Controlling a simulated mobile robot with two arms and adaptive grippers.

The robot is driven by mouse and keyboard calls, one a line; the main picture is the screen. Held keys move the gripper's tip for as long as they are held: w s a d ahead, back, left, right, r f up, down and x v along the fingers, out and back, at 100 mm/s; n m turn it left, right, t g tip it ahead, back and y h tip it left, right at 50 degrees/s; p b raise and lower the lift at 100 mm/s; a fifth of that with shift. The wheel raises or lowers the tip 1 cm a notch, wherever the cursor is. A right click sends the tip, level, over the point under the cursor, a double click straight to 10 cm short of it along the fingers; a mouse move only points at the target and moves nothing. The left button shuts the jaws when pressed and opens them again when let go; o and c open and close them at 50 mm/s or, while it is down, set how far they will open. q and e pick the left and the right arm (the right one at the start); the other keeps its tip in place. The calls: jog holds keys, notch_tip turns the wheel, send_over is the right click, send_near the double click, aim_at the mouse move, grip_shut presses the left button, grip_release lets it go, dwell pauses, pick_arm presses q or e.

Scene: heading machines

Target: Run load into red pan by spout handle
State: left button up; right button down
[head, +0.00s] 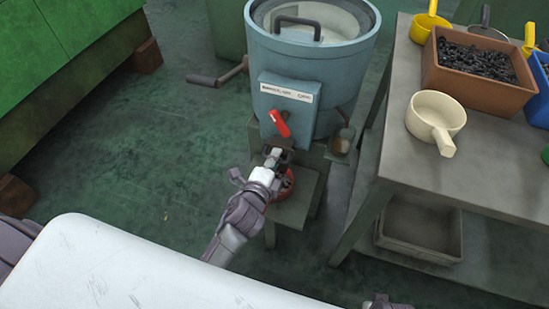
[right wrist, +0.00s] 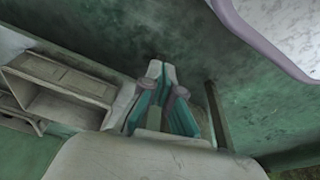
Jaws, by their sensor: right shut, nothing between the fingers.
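The blue-grey machine (head: 310,70) stands at top centre of the head view with a red spout handle (head: 279,123) on its front, tilted. The red pan (head: 284,195) rests on a low stand below the spout, partly hidden behind my left gripper. My left gripper (head: 274,155) is just below the red handle, in front of the spout area; no contact with the handle shows, and its finger opening is unclear. My right gripper (right wrist: 155,100) is shut and empty in the right wrist view, away from the machine.
A grey table (head: 395,165) at right holds a cream pan (head: 435,117), a brown bin (head: 475,85) of dark pieces and yellow scoops. A grey tray (head: 420,228) sits on its lower shelf. A crank (head: 215,78) juts left from the machine.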

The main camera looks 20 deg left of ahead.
pick_arm(q)
grip_shut()
pick_arm(e)
jog(key=shift+s, duration=0.1)
pick_arm(q)
jog(key=shift+w, duration=0.3)
jog(key=x, duration=0.3)
jog(key=shift+w+r, duration=0.3)
jog(key=shift+r, duration=0.1)
pick_arm(e)
jog(key=shift+s+d+f, duration=0.1)
jog(key=shift+s+f, duration=0.25)
jog(key=shift+f, duration=0.25)
